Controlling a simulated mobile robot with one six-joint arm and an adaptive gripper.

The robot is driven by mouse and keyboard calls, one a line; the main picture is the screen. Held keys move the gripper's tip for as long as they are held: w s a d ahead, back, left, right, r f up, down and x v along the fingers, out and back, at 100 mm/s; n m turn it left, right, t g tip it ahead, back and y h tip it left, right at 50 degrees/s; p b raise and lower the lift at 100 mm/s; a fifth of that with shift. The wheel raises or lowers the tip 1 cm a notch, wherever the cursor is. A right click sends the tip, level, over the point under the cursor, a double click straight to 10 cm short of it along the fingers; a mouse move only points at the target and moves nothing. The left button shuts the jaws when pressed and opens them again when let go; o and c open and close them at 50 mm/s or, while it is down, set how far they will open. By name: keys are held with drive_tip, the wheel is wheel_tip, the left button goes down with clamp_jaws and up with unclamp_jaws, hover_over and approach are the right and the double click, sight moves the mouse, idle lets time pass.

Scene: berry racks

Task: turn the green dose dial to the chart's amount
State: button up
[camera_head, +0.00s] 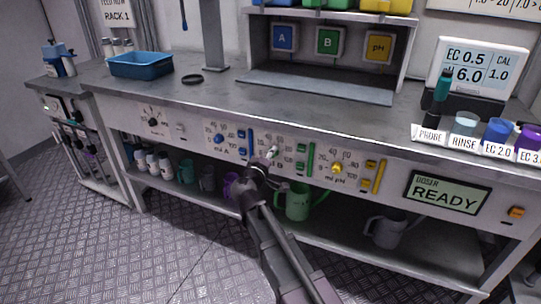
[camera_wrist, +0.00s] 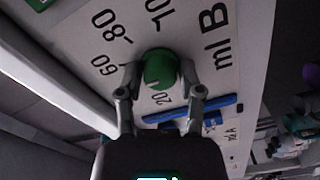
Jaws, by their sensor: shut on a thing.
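The green dose dial (camera_wrist: 160,66) is a round knob on the white panel marked "ml B" in the wrist view. My gripper (camera_wrist: 160,80) has one finger on each side of the dial and is shut on it. Numbers such as 20, 60 and 80 ring the dial; its pointer setting cannot be read clearly. In the head view my gripper (camera_head: 268,163) reaches the middle of the front panel and hides the dial. A chart (camera_head: 487,8) on the wall at top right is cut off, and its amounts cannot be read reliably.
The blue dial (camera_head: 219,139) is left of my gripper and the yellow dial (camera_head: 337,168) right. A green upright bar (camera_head: 309,160) stands close by. The doser screen (camera_head: 446,193) reads READY. Green (camera_head: 298,203) and grey jugs (camera_head: 387,232) stand on the shelf below.

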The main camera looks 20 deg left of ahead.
drive_tip(key=shift+w+a+m, duration=0.1)
drive_tip(key=shift+w+m, duration=0.05)
drive_tip(key=shift+m, duration=2.15)
drive_tip(key=o, duration=1.2)
drive_tip(key=shift+c, duration=0.2)
drive_tip(key=s, duration=1.2)
drive_tip(key=shift+a, duration=0.4)
drive_tip(key=shift+s, duration=0.1)
